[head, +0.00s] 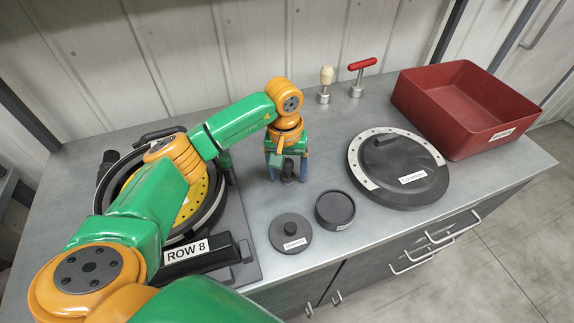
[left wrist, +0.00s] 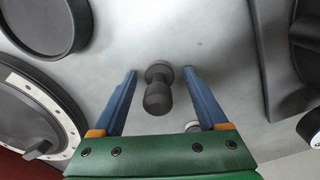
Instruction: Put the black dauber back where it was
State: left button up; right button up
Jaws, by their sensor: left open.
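The black dauber (head: 288,171), a small dark piece with a knob at each end, is on the grey bench top right of the seed meter. In the left wrist view the dauber (left wrist: 158,90) shows between two blue fingers. My left gripper (head: 286,177) points down over it, open, with a finger on each side. The left wrist view shows gaps between the dauber and both fingers (left wrist: 160,74). The head view partly hides the dauber behind the gripper. My right gripper is in neither view.
The seed meter labelled ROW 8 (head: 187,250), with a yellow plate (head: 198,200), stands left. A small lid (head: 290,233) and black cup (head: 335,209) sit in front. A large black disc (head: 400,165), red bin (head: 465,105), wooden-knobbed tool (head: 325,84) and red T-handle (head: 361,66) stand right.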

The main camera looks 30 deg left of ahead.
aim_at(287, 160)
pick_arm(q)
jog(key=shift+w+r, duration=0.1)
jog(key=shift+r, duration=0.35)
notch_tip(287, 160, up, 6)
jog(key=shift+a+r+b, duration=0.1)
jog(key=shift+r+b, duration=0.05)
jog(key=shift+b, duration=1)
jog(key=r+p, duration=0.1)
jog(key=r, duration=0.4)
jog(key=shift+s, duration=0.2)
